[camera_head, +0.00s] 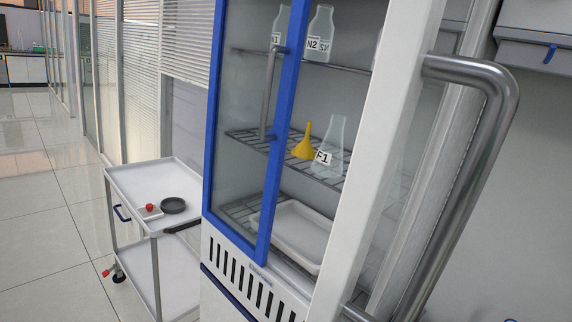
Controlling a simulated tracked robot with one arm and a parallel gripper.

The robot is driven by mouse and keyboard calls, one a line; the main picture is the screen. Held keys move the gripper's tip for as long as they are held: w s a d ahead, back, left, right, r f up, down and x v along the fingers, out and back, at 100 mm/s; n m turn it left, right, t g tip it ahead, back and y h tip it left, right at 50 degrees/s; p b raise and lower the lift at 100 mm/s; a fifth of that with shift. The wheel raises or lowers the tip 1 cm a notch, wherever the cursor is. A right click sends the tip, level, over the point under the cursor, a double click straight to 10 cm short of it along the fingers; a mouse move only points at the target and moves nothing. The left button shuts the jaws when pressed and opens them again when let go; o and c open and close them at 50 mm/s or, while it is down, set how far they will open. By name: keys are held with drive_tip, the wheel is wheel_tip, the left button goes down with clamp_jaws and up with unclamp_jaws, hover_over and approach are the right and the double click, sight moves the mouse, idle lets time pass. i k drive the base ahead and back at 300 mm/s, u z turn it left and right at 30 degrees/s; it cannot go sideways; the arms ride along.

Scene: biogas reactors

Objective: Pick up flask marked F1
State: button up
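The flask marked F1 (335,138) is a clear conical flask with a white label. It stands upright on the middle wire shelf (330,181) of a tall cabinet. A yellow funnel (303,147) is just to its left. The flask shows in the gap between the blue-framed glass door (281,130) on the left and a white upright panel (372,150) on the right. Its right edge is close to the panel in the picture. My gripper is not in view.
Flasks N1 (280,25) and N2 (320,32) stand on the upper shelf. A white tray (312,262) lies below. A thick metal handle (497,150) juts out at right. A white cart (150,172) carrying a dark round dish (173,205) stands left; floor (45,200) beyond is clear.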

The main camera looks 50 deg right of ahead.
sight(328, 161)
drive_tip(key=u, duration=0.2)
drive_tip(key=i, duration=2.3)
drive_tip(key=z, duration=2.9)
drive_tip(key=k, duration=0.45)
drive_tip(key=z, duration=0.25)
